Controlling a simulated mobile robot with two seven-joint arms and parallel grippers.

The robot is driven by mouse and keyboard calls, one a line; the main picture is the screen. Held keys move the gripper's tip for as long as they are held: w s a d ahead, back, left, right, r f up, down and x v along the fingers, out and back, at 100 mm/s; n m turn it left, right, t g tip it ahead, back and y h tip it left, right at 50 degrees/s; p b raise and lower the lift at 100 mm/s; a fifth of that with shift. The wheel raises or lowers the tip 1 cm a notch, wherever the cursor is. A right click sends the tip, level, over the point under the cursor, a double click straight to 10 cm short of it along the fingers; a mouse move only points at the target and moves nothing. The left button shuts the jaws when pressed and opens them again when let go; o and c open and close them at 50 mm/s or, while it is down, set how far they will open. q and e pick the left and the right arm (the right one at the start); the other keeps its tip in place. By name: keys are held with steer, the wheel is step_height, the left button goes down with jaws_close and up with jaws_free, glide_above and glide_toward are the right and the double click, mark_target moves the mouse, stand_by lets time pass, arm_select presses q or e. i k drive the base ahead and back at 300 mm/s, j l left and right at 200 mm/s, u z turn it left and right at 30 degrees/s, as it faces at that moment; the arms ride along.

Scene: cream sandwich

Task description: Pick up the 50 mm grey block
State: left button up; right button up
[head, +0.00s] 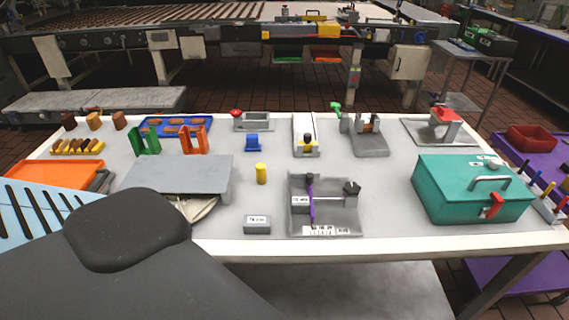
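A small grey block (257,226) with a white label on its front lies near the front edge of the table, left of the grey fixture. Its label is too small to read for certain. A second grey piece with a white label (300,201) sits in the grey fixture (345,224), beside an upright purple part (311,205). I cannot tell from the labels which is the 50 mm one. Neither of my grippers shows in the head view.
The grey table (390,215) holds a yellow cylinder (261,174) behind the block, a raised grey plate (178,173) to its left, and a teal toolbox (470,192) at the right. An orange tray (50,174) is at the left. Bare tabletop lies between fixture and toolbox.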

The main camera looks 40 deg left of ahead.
mark_target(301, 204)
steer(key=u, duration=1.1)
steer(key=k+z, duration=0.4)
steer(key=i+l, duration=0.05)
steer(key=i, duration=0.05)
